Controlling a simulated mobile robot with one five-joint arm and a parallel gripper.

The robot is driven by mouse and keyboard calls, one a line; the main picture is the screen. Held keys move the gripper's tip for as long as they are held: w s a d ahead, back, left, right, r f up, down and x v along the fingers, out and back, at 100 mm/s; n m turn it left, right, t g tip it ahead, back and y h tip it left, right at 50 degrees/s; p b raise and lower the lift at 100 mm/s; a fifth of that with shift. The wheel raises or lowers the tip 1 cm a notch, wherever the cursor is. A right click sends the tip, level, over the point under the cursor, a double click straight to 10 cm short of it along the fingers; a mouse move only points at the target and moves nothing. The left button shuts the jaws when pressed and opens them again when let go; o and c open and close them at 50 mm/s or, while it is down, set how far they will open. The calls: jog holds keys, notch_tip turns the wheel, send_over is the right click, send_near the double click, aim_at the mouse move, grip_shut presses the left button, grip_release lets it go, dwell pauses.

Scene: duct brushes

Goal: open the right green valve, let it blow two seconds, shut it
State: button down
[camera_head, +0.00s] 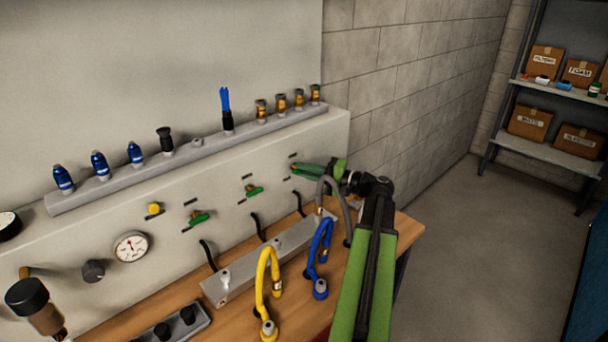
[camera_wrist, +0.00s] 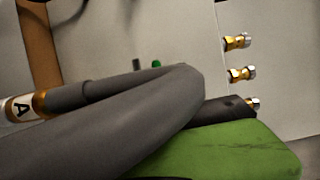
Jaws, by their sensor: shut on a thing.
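The right green valve (camera_head: 296,168) is on the sloped panel in the head view, mostly covered by my fingers. My gripper (camera_head: 306,171) reaches it from the right and is shut on its handle. The exact handle angle is hidden. In the wrist view, my green gripper part (camera_wrist: 220,150) fills the bottom, and the grasp is hidden behind a grey hose (camera_wrist: 150,105). A small green valve part (camera_wrist: 157,63) shows beyond the hose; I cannot tell which valve it is.
The middle green valve (camera_head: 253,190) and left green valve (camera_head: 199,218) sit on the same panel. The grey hose (camera_head: 347,225) arches close under my gripper. A blue hose (camera_head: 322,250) and a yellow hose (camera_head: 262,275) stand nearby. Brass fittings (camera_head: 281,101) line the rail above.

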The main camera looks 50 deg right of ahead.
dwell(0.5)
jog(key=c, duration=1.5)
grip_release()
jog(key=shift+o, duration=0.2)
jog(key=v, duration=1.7)
jog(key=shift+s+d, duration=0.15)
jog(key=shift+s, duration=0.05)
